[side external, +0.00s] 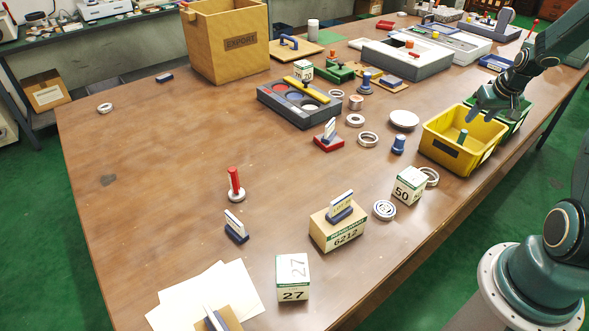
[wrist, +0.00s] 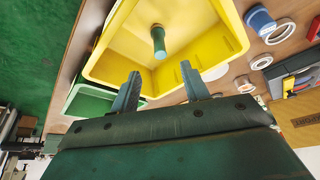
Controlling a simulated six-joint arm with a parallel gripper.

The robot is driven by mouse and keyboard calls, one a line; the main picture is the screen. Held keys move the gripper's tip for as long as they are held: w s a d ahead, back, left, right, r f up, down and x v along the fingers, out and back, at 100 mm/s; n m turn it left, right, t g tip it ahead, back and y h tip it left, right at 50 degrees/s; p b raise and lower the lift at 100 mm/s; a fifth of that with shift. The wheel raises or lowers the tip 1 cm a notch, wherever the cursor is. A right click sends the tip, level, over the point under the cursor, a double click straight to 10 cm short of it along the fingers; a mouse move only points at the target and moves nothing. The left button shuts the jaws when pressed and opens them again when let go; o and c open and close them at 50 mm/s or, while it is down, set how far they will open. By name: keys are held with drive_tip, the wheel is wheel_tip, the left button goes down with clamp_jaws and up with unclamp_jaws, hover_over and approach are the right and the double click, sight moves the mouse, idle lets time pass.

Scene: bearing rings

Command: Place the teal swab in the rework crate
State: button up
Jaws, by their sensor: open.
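The teal swab, a small teal-green cylinder (side external: 463,136), stands inside the yellow crate (side external: 437,151), seemingly upright on its floor. In the wrist view the swab (wrist: 158,42) is ahead of the fingertips, near the middle of the yellow crate's floor (wrist: 122,55). A green crate (side external: 519,117) stands right behind the yellow one; its edge shows in the wrist view (wrist: 90,103). I cannot read a label that tells which is the rework crate. My gripper (side external: 483,115) is open and empty, above the crates near their shared side. The fingers are apart from the swab.
A blue-and-white spool (side external: 398,145), a ring (side external: 430,176) and a cube marked 50 (side external: 409,187) stand close to the yellow crate. A grey tray (side external: 405,61) lies further back. The left part of the table is mostly clear.

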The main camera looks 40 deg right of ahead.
drive_tip(key=w+a+r+n+t, duration=0.1)
drive_tip(key=a+r+n, duration=0.1)
drive_tip(key=a+r, duration=0.7)
drive_tip(key=w+a+r+n, duration=0.15)
drive_tip(key=a+r, duration=0.45)
drive_tip(key=a, duration=0.7)
drive_tip(key=s+a+r+n+t+y, duration=0.1)
drive_tip(key=s+a+r+n+y, duration=0.1)
drive_tip(key=s+a, duration=1.2)
drive_tip(key=shift+s+a+r+n, duration=0.25)
drive_tip(key=shift+a+r+n, duration=0.45)
drive_tip(key=shift+a, duration=0.25)
